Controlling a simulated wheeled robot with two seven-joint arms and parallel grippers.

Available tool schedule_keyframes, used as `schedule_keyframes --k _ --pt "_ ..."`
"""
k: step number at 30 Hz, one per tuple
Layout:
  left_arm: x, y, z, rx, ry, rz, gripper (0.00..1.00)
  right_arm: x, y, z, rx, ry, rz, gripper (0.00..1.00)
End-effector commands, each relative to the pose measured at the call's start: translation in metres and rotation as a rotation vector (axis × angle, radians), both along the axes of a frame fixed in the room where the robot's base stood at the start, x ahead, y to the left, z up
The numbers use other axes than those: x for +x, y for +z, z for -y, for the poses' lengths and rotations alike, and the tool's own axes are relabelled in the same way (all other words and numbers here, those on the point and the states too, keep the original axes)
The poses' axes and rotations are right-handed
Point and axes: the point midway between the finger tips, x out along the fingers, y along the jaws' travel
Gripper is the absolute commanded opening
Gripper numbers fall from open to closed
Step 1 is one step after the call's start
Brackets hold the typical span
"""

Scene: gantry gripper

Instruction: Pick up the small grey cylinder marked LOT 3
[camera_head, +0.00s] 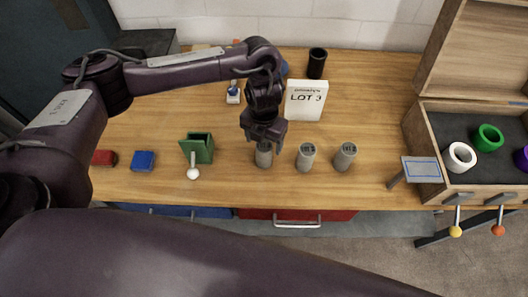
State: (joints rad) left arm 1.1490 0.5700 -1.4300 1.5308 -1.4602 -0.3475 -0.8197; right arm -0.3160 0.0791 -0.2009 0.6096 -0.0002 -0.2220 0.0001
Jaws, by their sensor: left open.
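Three small grey cylinders stand upright in a row near the table's front edge: a left one (264,158), a middle one (306,157) and a right one (345,156). They have dark marks near their tops, too small to read surely. A white card (305,100) reading LOT 3 stands behind them. My left gripper (264,143) is open and points down at the left cylinder, its fingers at the cylinder's top and hiding part of it. I cannot tell whether they touch it. My right gripper is not in view.
A green box (197,149) with a white-knobbed lever, a blue block (143,161) and a red block (104,158) are left. A black cylinder (317,63) stands behind. A wooden case (436,177) with coloured rings is right. The table (370,115) is bare between card and case.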

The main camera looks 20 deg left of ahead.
Motion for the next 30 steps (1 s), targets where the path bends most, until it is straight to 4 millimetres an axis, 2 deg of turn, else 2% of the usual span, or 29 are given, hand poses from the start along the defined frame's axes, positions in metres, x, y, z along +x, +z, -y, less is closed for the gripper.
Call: schedule_keyframes --k 4,8,16,21,30 --pt "-0.003 -0.02 0.001 -0.001 0.001 -0.003 0.71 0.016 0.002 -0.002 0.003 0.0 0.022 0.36" --pt "-0.002 -0.031 0.001 -0.001 0.0 -0.001 0.71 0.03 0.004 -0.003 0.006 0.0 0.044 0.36" --pt "-0.002 -0.032 0.001 0.0 0.0 0.001 0.69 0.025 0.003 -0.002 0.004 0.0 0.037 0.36" --pt "-0.002 -0.032 0.001 0.0 0.0 0.001 0.47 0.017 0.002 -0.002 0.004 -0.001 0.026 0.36" --pt "-0.002 -0.032 0.001 0.0 0.0 0.001 0.08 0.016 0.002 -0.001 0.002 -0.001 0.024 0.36"
